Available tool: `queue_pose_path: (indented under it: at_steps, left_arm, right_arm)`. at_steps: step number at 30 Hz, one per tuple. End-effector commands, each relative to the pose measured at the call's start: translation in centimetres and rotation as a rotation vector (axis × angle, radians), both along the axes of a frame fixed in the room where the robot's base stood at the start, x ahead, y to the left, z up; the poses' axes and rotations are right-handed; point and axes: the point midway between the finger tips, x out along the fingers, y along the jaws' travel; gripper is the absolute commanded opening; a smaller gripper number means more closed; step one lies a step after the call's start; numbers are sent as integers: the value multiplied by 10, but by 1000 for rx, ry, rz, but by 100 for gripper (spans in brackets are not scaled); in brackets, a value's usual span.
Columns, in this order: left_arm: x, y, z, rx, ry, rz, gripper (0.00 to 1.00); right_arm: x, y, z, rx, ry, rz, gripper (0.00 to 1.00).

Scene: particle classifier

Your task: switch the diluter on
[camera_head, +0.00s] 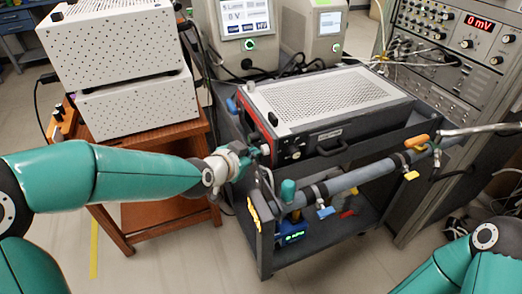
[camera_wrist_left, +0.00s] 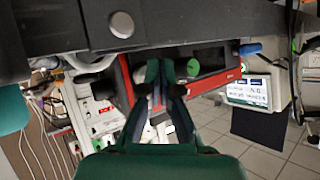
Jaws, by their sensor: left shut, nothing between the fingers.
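Which instrument is the diluter cannot be told for certain from a label. The grey box with a perforated lid (camera_head: 325,95) sits on the dark cart, with a red-edged dark front panel (camera_head: 292,150) carrying small knobs and a handle. My left gripper (camera_head: 262,150) is at the left end of that panel; its fingers are shut and empty. In the left wrist view, the fingers (camera_wrist_left: 161,75) point at a red-framed front (camera_wrist_left: 205,66) with a green round part (camera_wrist_left: 193,68). Contact cannot be told. Only my right arm shows at lower right; its gripper is out of view.
Two white perforated boxes (camera_head: 112,45) are stacked on a wooden table at left. Display instruments (camera_head: 238,25) stand behind. A grey tube (camera_head: 350,180) with valves runs along the cart's front. A rack (camera_head: 455,50) reading 0 mV stands at right.

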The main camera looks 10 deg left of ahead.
Motion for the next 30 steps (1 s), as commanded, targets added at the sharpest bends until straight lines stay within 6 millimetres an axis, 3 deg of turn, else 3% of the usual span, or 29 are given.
queue_pose_path:
  at_steps: [30]
  left_arm:
    - [6, -9, 1, 0, -1, 0, 0]
  right_arm:
    - [0, 0, 9, 0, 0, 0, 0]
